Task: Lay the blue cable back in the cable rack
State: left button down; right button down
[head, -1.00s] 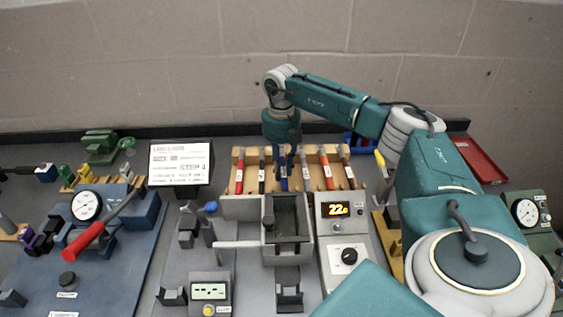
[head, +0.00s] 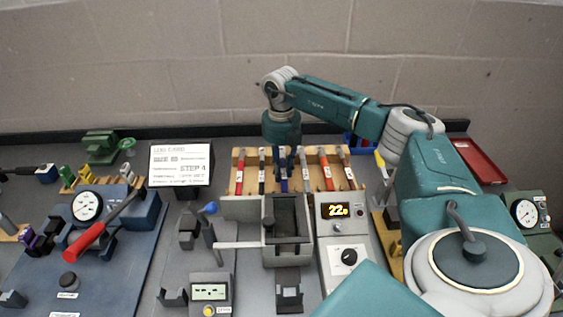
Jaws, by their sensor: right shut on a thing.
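The cable rack (head: 237,161) is a wooden stand at the back middle, with several labelled red, black and blue cables side by side in its slots. The blue cable (head: 284,184) is in line with the rack's middle, between a black and a red one. My right gripper (head: 283,165) points down over the rack and is shut on the blue cable. Its fingers partly hide the cable's upper part, and I cannot tell whether the cable is fully down in its slot. My left gripper is not in view.
A grey open-topped fixture (head: 287,252) stands just in front of the rack. A display box (head: 332,226) is to its right. A white step card (head: 180,163) stands left of the rack. A red tray (head: 478,160) lies at the back right, and a blue panel with a red lever (head: 88,240) at left.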

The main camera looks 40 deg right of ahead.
jog(key=shift+f, duration=0.1)
jog(key=c, duration=1.4)
grip_release()
jog(key=shift+r+p, duration=2.9)
jog(key=shift+r, duration=0.65)
jog(key=shift+s+f, duration=0.1)
jog(key=shift+f, duration=0.05)
